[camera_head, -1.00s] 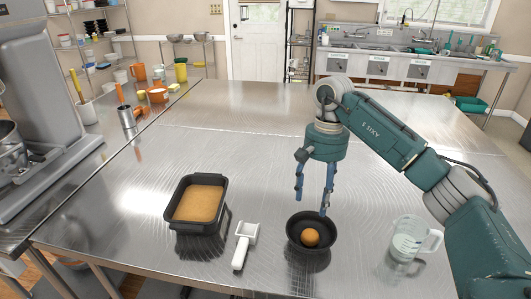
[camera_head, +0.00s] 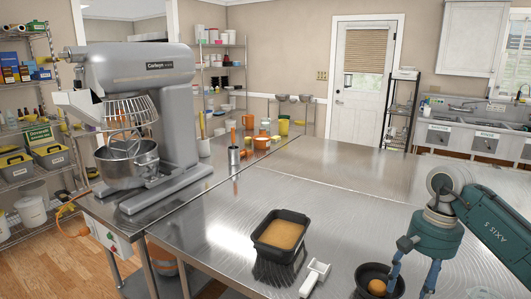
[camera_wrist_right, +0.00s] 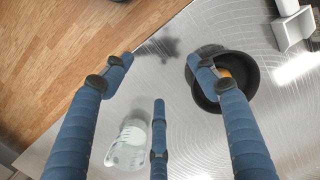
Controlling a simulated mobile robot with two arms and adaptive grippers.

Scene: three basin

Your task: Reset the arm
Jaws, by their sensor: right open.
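My right gripper (camera_head: 418,262) is open and empty over the steel table, just right of a dark round bowl. The right wrist view shows its blue fingers (camera_wrist_right: 158,92) spread apart. The dark bowl (camera_head: 362,291) holds a round orange-brown ball (camera_head: 377,287). In the right wrist view the bowl (camera_wrist_right: 254,88) is partly hidden behind a finger, with the ball (camera_wrist_right: 224,73) inside. A clear measuring cup (camera_wrist_right: 128,146) stands on the table between the fingers in that view. My left gripper is not in view.
A black rectangular pan (camera_head: 264,246) with tan contents and a white scoop (camera_head: 314,278) sit left of the bowl. A large grey stand mixer (camera_head: 150,110) stands on the left counter. The far steel table (camera_head: 330,160) is clear.

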